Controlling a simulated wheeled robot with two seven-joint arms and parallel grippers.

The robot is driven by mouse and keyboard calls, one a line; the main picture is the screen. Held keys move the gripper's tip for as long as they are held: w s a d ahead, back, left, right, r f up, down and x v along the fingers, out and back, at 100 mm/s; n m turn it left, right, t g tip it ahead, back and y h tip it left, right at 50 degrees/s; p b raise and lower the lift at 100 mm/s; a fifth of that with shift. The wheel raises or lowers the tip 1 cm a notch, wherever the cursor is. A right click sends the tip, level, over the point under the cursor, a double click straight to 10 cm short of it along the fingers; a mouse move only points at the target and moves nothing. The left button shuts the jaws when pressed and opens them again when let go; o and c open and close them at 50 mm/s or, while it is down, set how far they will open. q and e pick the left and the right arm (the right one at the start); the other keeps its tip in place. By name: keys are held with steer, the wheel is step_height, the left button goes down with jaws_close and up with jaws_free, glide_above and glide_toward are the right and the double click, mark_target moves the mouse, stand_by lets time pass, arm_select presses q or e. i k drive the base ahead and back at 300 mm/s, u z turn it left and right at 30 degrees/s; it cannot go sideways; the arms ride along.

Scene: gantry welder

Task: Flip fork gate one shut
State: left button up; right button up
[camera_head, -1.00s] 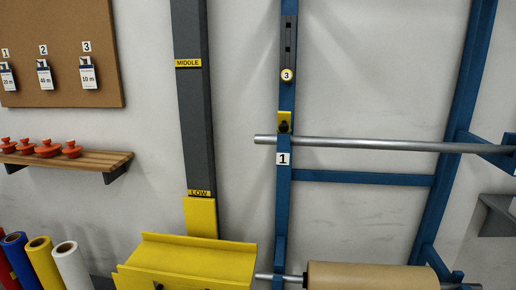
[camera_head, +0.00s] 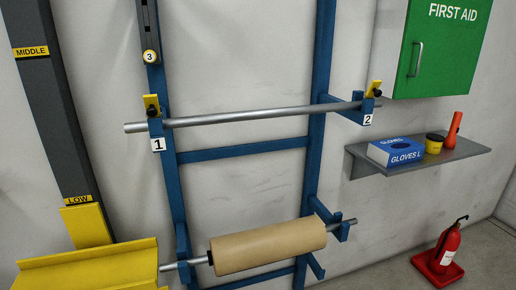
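Fork gate one is the small yellow flap with a black knob (camera_head: 152,105) above the label "1" (camera_head: 158,144) on the left blue upright. It stands up above the left end of a bare steel bar (camera_head: 240,117), which rests across the forks. A matching yellow gate (camera_head: 374,88) stands up, tilted, at the right fork by label "2" (camera_head: 367,119). Neither of my grippers shows in the head view.
A brown roll (camera_head: 268,246) hangs on a lower bar. A yellow cradle (camera_head: 90,266) stands at lower left by a dark column (camera_head: 50,110). At right are a grey shelf (camera_head: 425,155), a green first aid cabinet (camera_head: 437,50) and a fire extinguisher (camera_head: 446,247).

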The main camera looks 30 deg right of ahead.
mark_target(150, 102)
steer(key=k, duration=0.5)
steer(key=z, duration=1.75)
steer(key=i, duration=1.45)
steer(key=u, duration=2.5)
